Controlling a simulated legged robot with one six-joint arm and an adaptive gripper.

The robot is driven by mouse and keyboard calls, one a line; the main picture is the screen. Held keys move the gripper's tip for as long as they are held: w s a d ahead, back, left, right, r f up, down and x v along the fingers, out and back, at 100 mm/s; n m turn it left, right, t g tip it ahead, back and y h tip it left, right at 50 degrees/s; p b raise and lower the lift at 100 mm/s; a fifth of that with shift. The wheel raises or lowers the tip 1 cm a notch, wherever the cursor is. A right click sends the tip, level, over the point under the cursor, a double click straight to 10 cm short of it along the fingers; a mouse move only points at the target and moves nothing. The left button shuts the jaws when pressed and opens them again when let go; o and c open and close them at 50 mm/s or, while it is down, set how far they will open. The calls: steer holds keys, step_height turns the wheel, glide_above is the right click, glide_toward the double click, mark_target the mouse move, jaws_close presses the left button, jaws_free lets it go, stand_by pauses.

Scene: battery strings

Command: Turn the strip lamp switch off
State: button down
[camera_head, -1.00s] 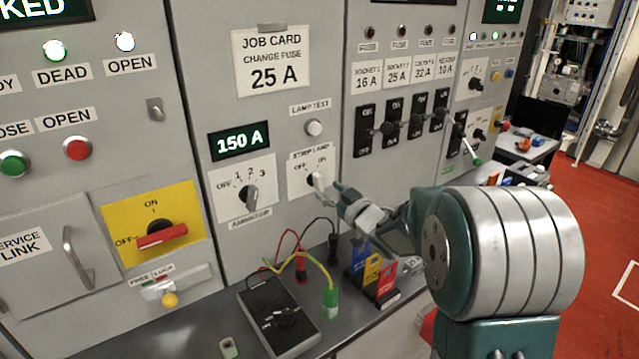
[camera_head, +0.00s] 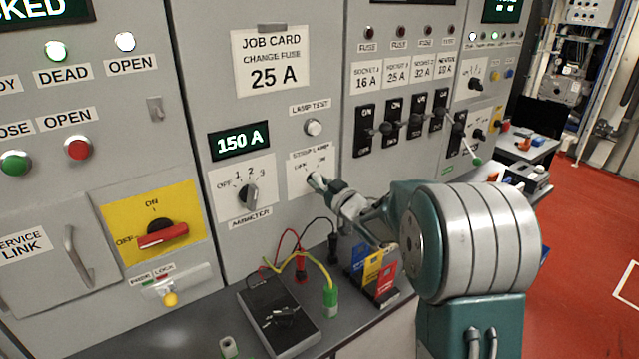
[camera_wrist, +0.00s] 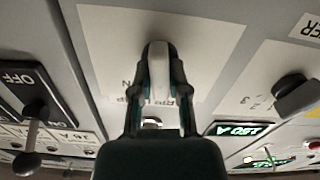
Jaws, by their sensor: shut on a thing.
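The strip lamp switch (camera_head: 314,179) is a small pale knob on a white plate marked OFF and ON, in the middle panel. In the wrist view the knob (camera_wrist: 159,66) sits between my two fingertips, long and light grey, lined up with the fingers. My gripper (camera_head: 322,184) is shut on the knob, reaching it from the right. Its fingertips also show in the wrist view (camera_wrist: 158,80). The fingers hide much of the knob in the head view, so I cannot tell exactly which mark it points at.
The ammeter knob (camera_head: 249,195) is to the left, under the 150 A display (camera_head: 239,141). The lamp test button (camera_head: 313,127) is above. Black fuse handles (camera_head: 364,131) stand out at right. A meter (camera_head: 277,315) with leads and coloured holders (camera_head: 371,271) are on the ledge below.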

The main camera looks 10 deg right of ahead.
steer(key=shift+r, duration=0.1)
steer(key=shift+a+n, duration=0.1)
steer(key=shift+n, duration=2)
steer(key=c, duration=0.6)
jaws_free()
steer(key=shift+w, duration=0.2)
steer(key=shift+a, duration=0.1)
steer(key=v, duration=1.2)
